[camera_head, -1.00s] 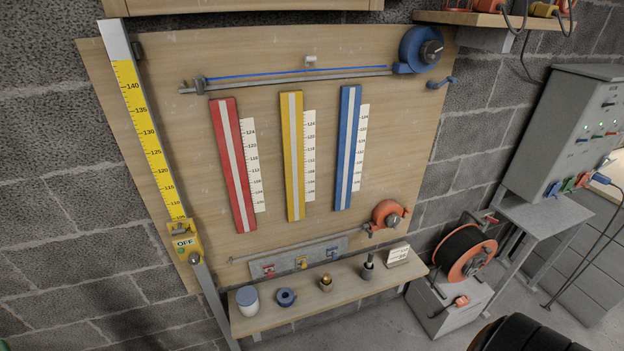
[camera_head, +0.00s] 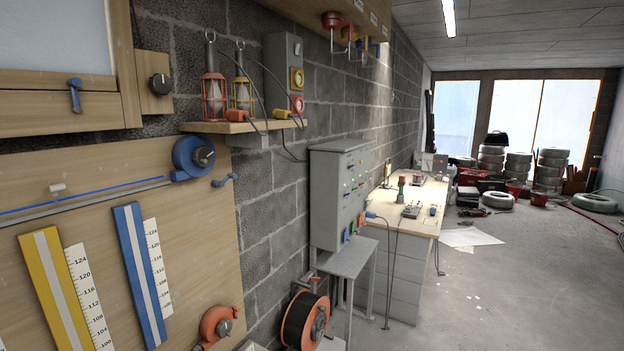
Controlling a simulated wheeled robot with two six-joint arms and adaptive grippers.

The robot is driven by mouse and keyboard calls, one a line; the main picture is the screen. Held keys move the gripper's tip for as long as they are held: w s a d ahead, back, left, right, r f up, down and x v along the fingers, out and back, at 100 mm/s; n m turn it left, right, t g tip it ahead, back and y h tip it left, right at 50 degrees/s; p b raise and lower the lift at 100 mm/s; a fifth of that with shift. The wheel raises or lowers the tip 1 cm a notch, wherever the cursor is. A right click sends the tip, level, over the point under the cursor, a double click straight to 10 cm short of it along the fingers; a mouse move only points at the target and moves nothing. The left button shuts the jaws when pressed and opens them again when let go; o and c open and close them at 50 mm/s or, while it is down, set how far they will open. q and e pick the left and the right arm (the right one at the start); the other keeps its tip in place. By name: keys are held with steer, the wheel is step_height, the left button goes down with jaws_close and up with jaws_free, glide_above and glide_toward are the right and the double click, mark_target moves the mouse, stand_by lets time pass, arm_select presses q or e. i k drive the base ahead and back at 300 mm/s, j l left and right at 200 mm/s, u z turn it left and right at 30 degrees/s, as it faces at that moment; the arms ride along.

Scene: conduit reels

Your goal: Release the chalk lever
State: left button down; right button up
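A blue reel (camera_head: 190,158) with a dark knob is mounted at the upper right of the wooden board. A blue line (camera_head: 90,192) runs left from it, above a grey bar. A small blue lever (camera_head: 225,181) sits just right of the reel, angled up to the right. Another blue lever (camera_head: 74,95) hangs on the wooden cabinet above. Which of them is the chalk lever, I cannot tell. An orange reel (camera_head: 217,325) is lower on the board. Neither of my grippers is in view.
A shelf (camera_head: 240,126) with lanterns juts out above the board. A grey control box (camera_head: 338,190), a cable drum (camera_head: 304,320) and a workbench (camera_head: 412,225) stand along the wall to the right. The grey floor (camera_head: 510,290) at right is largely clear.

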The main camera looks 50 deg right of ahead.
mark_target(231, 176)
steer(key=z, duration=1.05)
